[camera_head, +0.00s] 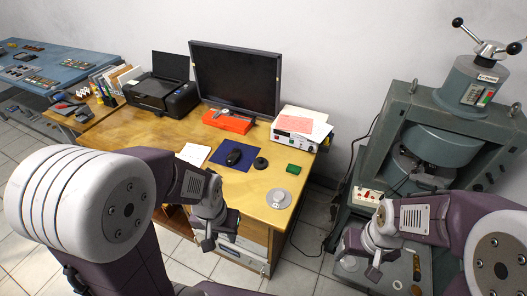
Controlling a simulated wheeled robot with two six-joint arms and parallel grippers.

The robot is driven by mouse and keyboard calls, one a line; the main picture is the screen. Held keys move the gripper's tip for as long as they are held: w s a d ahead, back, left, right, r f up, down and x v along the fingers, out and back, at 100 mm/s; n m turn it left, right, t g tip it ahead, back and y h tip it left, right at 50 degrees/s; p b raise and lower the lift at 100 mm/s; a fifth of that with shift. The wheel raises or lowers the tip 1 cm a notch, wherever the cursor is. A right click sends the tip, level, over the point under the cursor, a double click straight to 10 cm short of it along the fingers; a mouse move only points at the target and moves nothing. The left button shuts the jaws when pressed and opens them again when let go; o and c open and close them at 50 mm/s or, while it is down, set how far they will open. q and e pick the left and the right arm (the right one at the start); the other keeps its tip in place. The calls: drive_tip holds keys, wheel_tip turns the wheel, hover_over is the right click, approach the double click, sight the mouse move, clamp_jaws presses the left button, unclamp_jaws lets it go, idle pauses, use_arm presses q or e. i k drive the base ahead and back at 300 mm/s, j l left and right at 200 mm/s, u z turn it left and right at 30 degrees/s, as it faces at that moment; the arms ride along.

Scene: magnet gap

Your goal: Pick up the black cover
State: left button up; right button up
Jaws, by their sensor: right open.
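A small round black piece, which looks like the black cover (261,163), lies on the wooden desk (225,183), right of the blue mouse pad (222,156). My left gripper (220,238) hangs at the front edge of the desk, apart from the black piece and nearer to me. Its fingers are small and dark here, so I cannot tell whether they are open. My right gripper (358,265) is open, to the right of the desk in front of the green machine (392,143). It is well apart from the black piece.
A silver disc (279,198) and a green block (293,169) lie close to the black piece. A black mouse (233,157) sits on the pad. A monitor (235,77), printer (163,92), orange tray (227,121) and white instrument box (298,132) stand behind.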

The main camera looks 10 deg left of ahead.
sight(259, 164)
drive_tip(key=i+l+u, duration=0.15)
drive_tip(key=i+l, duration=0.35)
drive_tip(key=i+l+u, duration=0.15)
drive_tip(key=i+l, duration=0.3)
drive_tip(key=l, duration=0.2)
